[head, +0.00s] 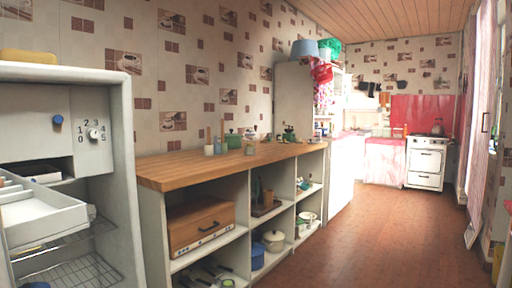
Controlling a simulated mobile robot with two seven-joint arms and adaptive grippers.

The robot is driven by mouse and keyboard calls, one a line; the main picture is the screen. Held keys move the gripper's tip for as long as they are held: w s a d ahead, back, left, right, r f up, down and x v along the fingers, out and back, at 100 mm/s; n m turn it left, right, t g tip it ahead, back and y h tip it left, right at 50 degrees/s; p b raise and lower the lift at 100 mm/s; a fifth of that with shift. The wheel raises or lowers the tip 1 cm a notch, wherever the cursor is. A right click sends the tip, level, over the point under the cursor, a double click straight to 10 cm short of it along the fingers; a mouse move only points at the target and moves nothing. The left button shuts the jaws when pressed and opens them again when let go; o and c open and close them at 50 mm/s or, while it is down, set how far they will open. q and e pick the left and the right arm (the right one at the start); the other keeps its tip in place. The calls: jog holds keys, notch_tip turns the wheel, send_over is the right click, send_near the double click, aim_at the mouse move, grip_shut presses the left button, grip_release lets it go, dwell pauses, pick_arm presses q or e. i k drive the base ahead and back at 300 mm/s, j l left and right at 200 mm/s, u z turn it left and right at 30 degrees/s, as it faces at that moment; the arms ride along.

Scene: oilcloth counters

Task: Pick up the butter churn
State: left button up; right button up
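I cannot single out a butter churn with certainty. On the wooden counter top (165,172), a small pale upright vessel (209,150) has a thin wooden stick rising above it, and a bluish vessel (218,147) stands right beside it. A green pot (233,141) is just behind to the right. Dark items with an upright part (263,200) stand in an open shelf below. All are small and far off, so details are unclear. Neither of my grippers is in view.
An open fridge (123,165) with a pulled-out white drawer (45,215) stands close on the left. A wooden bread box (200,225) and pots fill the shelves. A white stove (426,163) is at the back. The brown tiled floor (380,235) is clear.

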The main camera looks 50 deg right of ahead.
aim_at(251, 139)
jog(key=k+z, duration=0.2)
jog(key=z, duration=0.2)
jog(key=k+l+z, duration=0.1)
jog(key=z, duration=0.35)
jog(key=i+l+z, duration=0.15)
jog(key=z, duration=0.25)
jog(key=i+l+z, duration=0.15)
jog(key=z, duration=0.3)
jog(key=i+l+z, duration=0.2)
jog(key=z, duration=0.2)
